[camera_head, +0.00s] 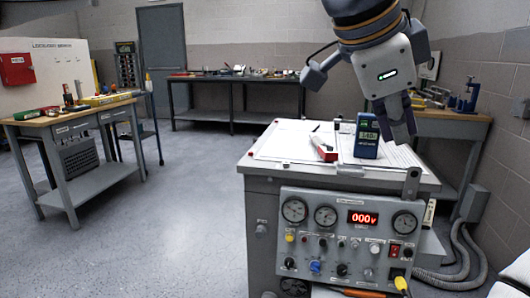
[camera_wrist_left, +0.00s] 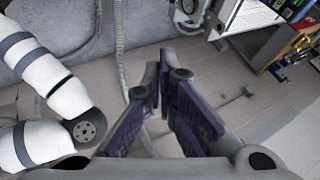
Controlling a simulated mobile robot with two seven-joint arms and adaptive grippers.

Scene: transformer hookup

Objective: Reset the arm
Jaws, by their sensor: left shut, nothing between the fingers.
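My left gripper (camera_head: 400,128) hangs from the upper right in the head view, above the right side of the test bench. Its fingers point down and are shut with nothing between them. In the left wrist view its dark purple-grey fingers (camera_wrist_left: 164,68) meet near the top over bare floor. A blue handheld meter (camera_head: 367,135) stands on the bench top, just left of the fingers and apart from them as far as I can tell. My right gripper is in neither view.
The bench's control panel (camera_head: 345,240) has dials, knobs and a red display reading 000v. A red-and-white box (camera_head: 324,147) and papers lie on the bench top. A wooden-topped table (camera_head: 65,119) stands left. Grey hoses (camera_head: 462,262) run right of the bench. The left floor is clear.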

